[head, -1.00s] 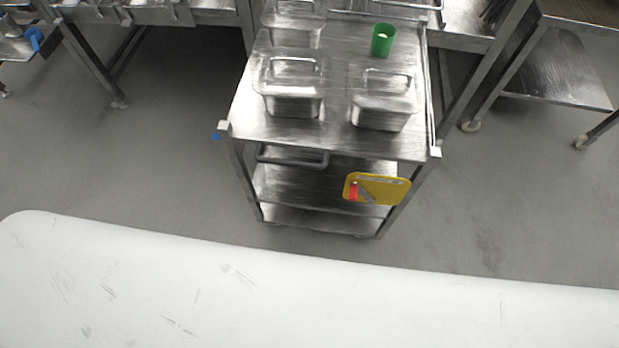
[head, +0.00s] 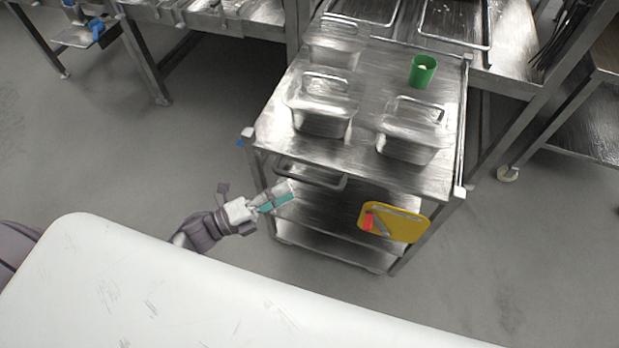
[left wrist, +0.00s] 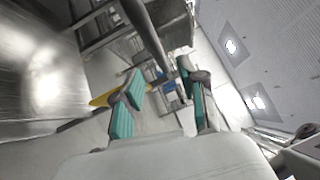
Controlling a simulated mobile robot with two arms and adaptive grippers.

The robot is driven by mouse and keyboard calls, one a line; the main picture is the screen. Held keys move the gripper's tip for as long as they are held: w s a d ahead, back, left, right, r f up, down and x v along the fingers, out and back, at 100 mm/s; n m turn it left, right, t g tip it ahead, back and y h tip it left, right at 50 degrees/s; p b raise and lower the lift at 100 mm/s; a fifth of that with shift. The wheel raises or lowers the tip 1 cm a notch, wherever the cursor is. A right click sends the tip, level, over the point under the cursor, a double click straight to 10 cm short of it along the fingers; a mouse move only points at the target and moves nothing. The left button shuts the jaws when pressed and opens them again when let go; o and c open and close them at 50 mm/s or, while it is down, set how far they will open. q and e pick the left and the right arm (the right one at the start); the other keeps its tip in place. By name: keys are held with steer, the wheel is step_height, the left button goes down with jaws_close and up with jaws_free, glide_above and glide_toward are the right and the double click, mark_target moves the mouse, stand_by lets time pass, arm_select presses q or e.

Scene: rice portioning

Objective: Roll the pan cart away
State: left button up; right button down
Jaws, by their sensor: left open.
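The pan cart (head: 365,118) is a steel trolley standing ahead, with lidded steel pans on its top and shelves below. Its bar handle (head: 318,183) juts from the near side, below the top on the left. My left gripper (head: 284,192) is open and empty just below and left of that handle. In the left wrist view, the teal-padded fingers of my left gripper (left wrist: 160,76) are spread, and a dark bar (left wrist: 147,32), likely the handle, runs down toward the gap between them. I cannot tell if they touch. My right gripper is out of view.
A green cup (head: 423,72) stands on the cart top. A white surface (head: 200,290) lies in front of me. Steel tables (head: 225,20) stand behind. Grey floor (head: 70,140) is open to the left.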

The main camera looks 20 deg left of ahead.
mark_target(309, 180)
arm_select(q)
steer(key=x, duration=0.7)
steer(key=shift+w+p, duration=0.1)
steer(key=shift+p, duration=0.3)
steer(key=shift+f, duration=0.1)
jaws_close()
